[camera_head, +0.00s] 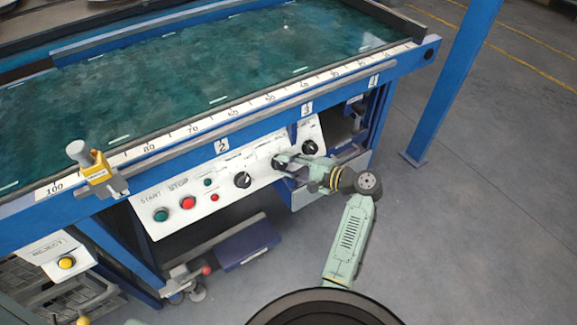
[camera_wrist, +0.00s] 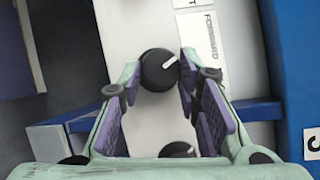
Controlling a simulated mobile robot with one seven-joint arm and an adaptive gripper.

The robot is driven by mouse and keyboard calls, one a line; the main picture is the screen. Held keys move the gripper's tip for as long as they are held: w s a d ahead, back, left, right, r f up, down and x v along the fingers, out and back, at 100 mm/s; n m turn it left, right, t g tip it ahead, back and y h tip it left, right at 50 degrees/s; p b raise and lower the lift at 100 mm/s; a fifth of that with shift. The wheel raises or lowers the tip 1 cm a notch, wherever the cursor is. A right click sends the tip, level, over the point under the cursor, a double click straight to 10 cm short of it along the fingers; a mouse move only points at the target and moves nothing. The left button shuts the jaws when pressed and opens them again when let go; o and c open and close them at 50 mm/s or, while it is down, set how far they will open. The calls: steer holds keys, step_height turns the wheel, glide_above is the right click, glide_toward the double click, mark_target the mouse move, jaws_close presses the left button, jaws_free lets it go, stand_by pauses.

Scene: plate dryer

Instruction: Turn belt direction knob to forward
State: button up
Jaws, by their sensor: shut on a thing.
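The belt direction knob (camera_wrist: 157,74) is round and black, with a white pointer line, on the white control panel. The line points to the upper right in the wrist view, toward the side with the printed FORWARD label (camera_wrist: 209,35). My gripper (camera_wrist: 160,66) is shut on this knob, with one finger on its left and one on its right. In the head view the knob (camera_head: 278,161) is partly hidden by my gripper (camera_head: 282,164).
Other black knobs stand close on either side, a left one (camera_head: 242,180) and a right one (camera_head: 310,147). Green (camera_head: 161,214) and red (camera_head: 187,203) buttons sit farther left. The blue table rail (camera_head: 215,149) runs above the panel.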

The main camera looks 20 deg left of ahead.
steer(key=shift+w+r+n, duration=0.1)
steer(key=shift+r+n, duration=0.05)
steer(key=shift+n, duration=0.35)
steer(key=o, duration=1.1)
steer(key=shift+d, duration=0.1)
steer(key=v, duration=1.2)
steer(key=shift+r, duration=0.15)
steer(key=shift+w, duration=0.1)
